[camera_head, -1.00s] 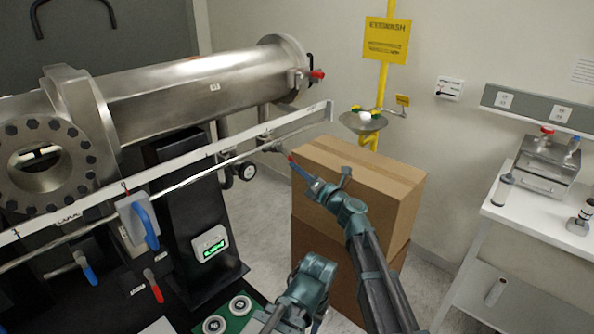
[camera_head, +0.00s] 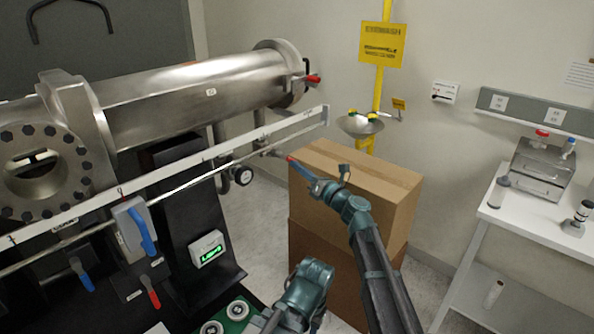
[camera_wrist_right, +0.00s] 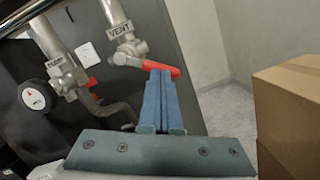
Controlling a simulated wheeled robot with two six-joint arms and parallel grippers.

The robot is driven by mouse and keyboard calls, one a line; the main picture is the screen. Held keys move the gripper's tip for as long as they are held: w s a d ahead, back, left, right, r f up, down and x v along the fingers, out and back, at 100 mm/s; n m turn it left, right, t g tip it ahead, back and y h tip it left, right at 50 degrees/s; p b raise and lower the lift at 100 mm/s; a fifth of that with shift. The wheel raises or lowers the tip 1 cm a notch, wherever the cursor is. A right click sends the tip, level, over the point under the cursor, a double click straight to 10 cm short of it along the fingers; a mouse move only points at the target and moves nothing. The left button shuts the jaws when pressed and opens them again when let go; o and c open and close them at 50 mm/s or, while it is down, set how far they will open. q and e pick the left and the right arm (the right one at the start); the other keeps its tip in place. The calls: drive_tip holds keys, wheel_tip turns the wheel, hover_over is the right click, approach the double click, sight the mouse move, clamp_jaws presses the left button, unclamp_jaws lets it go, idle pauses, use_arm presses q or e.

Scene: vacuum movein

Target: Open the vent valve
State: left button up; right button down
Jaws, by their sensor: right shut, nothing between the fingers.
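The vent valve sits on a pipe labelled VENT (camera_wrist_right: 123,30) in the right wrist view. Its red handle (camera_wrist_right: 133,61) lies across the line of that pipe. My right gripper (camera_wrist_right: 158,72) is shut, with its blue fingertips at the handle's side, overlapping it in the picture. Whether they touch it is unclear. In the head view the right gripper (camera_head: 297,166) is by the small red handle tip (camera_head: 290,158), left of the boxes. The valve body is hard to make out there. My left gripper is not clearly in view.
Stacked cardboard boxes (camera_head: 375,180) stand close right of my right gripper. A white rail (camera_head: 240,143) and a steel pipe run across the left. A second labelled valve pipe (camera_wrist_right: 60,68) and a gauge (camera_wrist_right: 34,98) are left of the vent valve.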

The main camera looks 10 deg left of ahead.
drive_tip(key=shift+w+d+r+n+g+y+p, duration=0.1)
drive_tip(key=shift+w+r+n+g+y+p, duration=0.15)
drive_tip(key=shift+n, duration=0.65)
drive_tip(key=shift+w+d+r+n+g+y+p, duration=0.2)
drive_tip(key=shift+r+n, duration=0.2)
drive_tip(key=shift+n, duration=0.5)
drive_tip(key=shift+w+d+r+n+g+y+p, duration=0.1)
drive_tip(key=shift+w+r+n+g+y+p, duration=0.15)
drive_tip(key=shift+n, duration=0.65)
drive_tip(key=shift+r+n+p, duration=0.3)
drive_tip(key=shift+r+n, duration=0.05)
drive_tip(key=shift+n, duration=0.65)
drive_tip(key=shift+r, duration=0.3)
drive_tip(key=shift+d, duration=0.1)
